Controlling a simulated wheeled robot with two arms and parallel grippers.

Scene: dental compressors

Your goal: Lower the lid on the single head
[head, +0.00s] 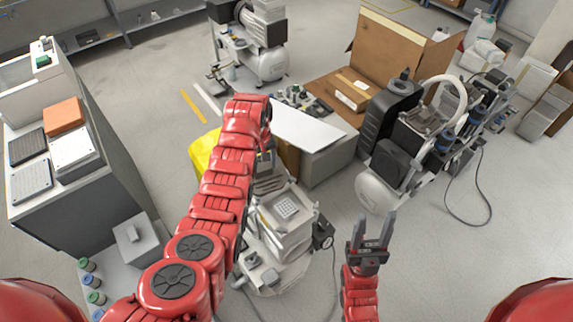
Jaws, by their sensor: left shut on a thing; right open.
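My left arm reaches up from the lower left. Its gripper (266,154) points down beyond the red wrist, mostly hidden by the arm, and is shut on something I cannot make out. Just below it stands a white machine (286,212) with a keypad-like panel, partly covered by the arm. I cannot tell whether this is the single head, and no lid can be told apart clearly. My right gripper (375,225) is open and empty, right of the white machine and below the large compressor (378,190) with the white tank.
Another compressor (270,64) stands at the back. An open cardboard box (388,48) stands back right. A grey cabinet with a white top (305,125) is beyond my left gripper, beside something yellow (203,153). A grey bench (60,195) is left. A cable (484,200) lies right; lower right floor is clear.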

